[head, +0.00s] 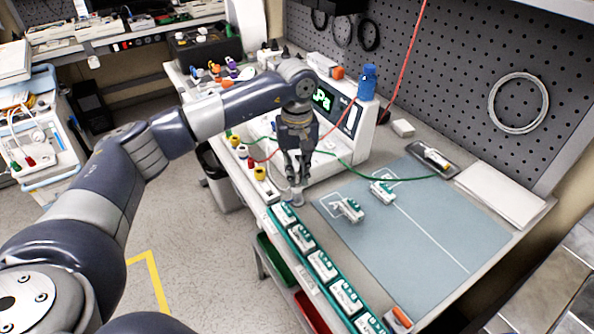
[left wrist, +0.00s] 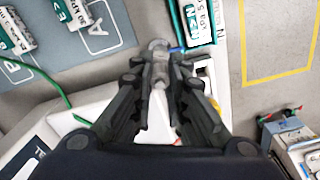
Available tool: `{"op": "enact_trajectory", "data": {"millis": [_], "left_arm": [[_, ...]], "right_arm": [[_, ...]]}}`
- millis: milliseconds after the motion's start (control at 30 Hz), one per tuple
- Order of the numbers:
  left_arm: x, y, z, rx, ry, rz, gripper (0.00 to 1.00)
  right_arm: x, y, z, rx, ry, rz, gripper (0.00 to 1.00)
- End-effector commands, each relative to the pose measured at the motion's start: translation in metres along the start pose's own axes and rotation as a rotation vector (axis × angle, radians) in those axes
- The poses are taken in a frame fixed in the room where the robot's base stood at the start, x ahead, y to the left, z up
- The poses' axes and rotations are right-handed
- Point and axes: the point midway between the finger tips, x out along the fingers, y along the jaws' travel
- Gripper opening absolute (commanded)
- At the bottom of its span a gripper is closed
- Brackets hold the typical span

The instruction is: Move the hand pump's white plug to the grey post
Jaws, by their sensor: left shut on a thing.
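My left gripper (head: 298,178) points down at the front left edge of the bench, between the white calibrator and the blue-grey mat. In the left wrist view its fingers (left wrist: 160,76) are closed around a narrow grey-white piece. A white tapered part (left wrist: 158,122), which looks like the white plug, shows between the fingers. A small grey cylinder, probably the grey post (head: 297,199), shows just below the fingertips; a round grey end shows beyond the fingertips in the wrist view (left wrist: 158,45). Whether the plug touches the post is unclear. I cannot make out the hand pump. My right gripper is not in view.
A white calibrator (head: 335,133) with a lit display stands behind the gripper. Red and green leads cross nearby. A row of green-and-white modules (head: 322,265) lines the front edge. The mat (head: 415,232) holds two modules and is mostly clear. A pegboard (head: 465,75) rises behind.

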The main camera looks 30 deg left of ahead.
Motion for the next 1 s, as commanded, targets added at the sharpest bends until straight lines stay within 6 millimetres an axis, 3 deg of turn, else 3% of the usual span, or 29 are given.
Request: {"op": "enact_trajectory", "data": {"millis": [233,267,300,367,600,700,733,1000], "left_arm": [[-0.0001,0.0,-0.0001,0.0,0.0,0.0,0.01],[-0.0001,0.0,-0.0001,0.0,0.0,0.0,0.18],[-0.0001,0.0,-0.0001,0.0,0.0,0.0,0.27],[-0.0001,0.0,-0.0001,0.0,0.0,0.0,0.37],[-0.0001,0.0,-0.0001,0.0,0.0,0.0,0.37],[-0.0001,0.0,-0.0001,0.0,0.0,0.0,0.56],[0.0,0.0,-0.0001,0.0,0.0,0.0,0.57],[0.0,0.0,0.0,0.0,0.0,0.0,0.57]], "right_arm": [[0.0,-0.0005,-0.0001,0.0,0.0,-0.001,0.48],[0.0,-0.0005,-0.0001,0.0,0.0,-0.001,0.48],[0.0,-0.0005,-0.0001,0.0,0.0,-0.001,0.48],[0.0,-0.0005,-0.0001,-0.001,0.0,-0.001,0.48],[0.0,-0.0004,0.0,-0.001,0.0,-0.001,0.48],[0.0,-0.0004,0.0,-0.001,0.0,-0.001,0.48],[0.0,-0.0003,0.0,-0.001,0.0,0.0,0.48],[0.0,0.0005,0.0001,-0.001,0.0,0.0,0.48]]}}
